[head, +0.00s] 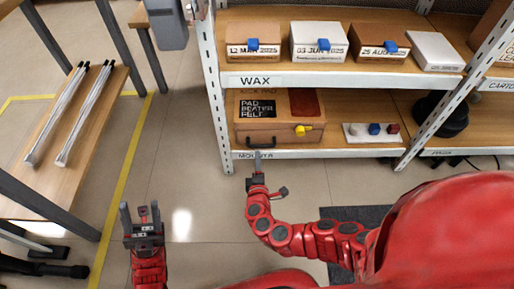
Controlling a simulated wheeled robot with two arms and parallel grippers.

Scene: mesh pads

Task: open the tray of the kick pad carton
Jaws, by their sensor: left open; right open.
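The kick pad carton (280,105) is a brown box on the lower shelf, with "PAD BEATER FELT" lettering on top and a dark red patch beside it. A dark handle (261,144) shows low on the left of its front, and a yellow knob (303,130) sits on the right. The tray shows no visible gap from the carton. My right gripper (257,162) is open, just in front of and below the handle; I cannot tell whether it touches it. My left gripper (142,218) is open and empty over the floor at the left.
The upper shelf (300,76) holds several small dated boxes with blue clips. Right of the carton lies a white strip (360,137) with small coloured pieces. A metal upright (211,85) stands left of the carton. A wooden table (70,145) with metal rods is far left.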

